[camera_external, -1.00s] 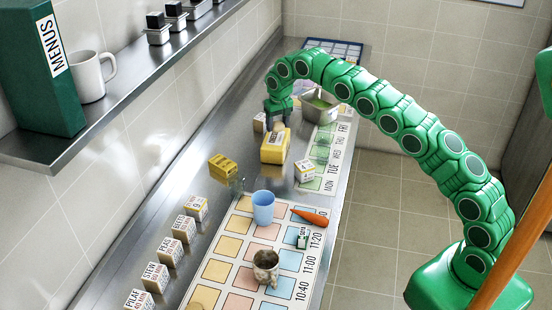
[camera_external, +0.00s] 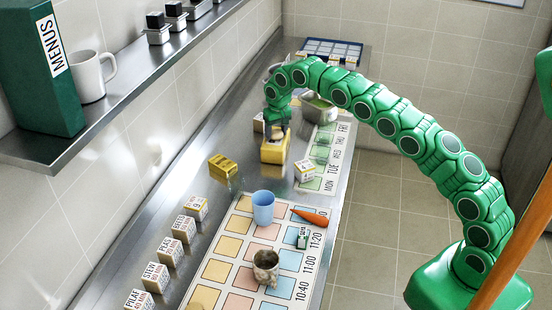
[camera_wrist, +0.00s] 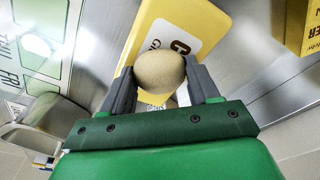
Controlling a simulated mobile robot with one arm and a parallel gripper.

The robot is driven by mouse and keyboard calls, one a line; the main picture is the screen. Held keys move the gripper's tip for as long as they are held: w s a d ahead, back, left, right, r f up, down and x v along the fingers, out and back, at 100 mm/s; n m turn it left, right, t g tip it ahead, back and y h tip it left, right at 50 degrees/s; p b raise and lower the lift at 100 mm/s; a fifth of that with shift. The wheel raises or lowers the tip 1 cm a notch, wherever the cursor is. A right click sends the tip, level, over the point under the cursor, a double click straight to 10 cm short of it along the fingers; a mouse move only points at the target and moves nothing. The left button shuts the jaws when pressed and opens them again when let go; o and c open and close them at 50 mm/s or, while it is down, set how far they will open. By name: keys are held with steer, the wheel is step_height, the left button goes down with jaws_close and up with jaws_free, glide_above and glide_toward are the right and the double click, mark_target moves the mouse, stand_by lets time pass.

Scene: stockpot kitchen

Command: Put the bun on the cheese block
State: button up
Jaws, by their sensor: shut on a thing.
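The bun (camera_wrist: 160,70) is a round tan-brown ball in the wrist view, between the two grey fingers of my gripper (camera_wrist: 161,84). My gripper is shut on it. The cheese block (camera_wrist: 183,30) is yellow with a white label, partly hidden behind the bun; the letters C and G show. In the external view my gripper (camera_external: 276,130) points down right over the cheese block (camera_external: 274,152), and the bun is mostly hidden by the fingers. I cannot tell whether the bun touches the block.
Another yellow block (camera_external: 223,167) lies to the left, also at the right in the wrist view (camera_wrist: 312,32). A small white box (camera_external: 305,170) and a steel pan (camera_external: 320,107) stand to the right. A blue cup (camera_external: 263,207) and carrot (camera_external: 310,216) are nearer on the chart.

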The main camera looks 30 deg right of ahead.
mark_target(278, 133)
steer(key=o, duration=1)
steer(key=shift+f, duration=0.1)
steer(key=shift+o, duration=0.2)
step_height(278, 133, up, 12)
steer(key=s, duration=0.1)
steer(key=shift+s, duration=0.2)
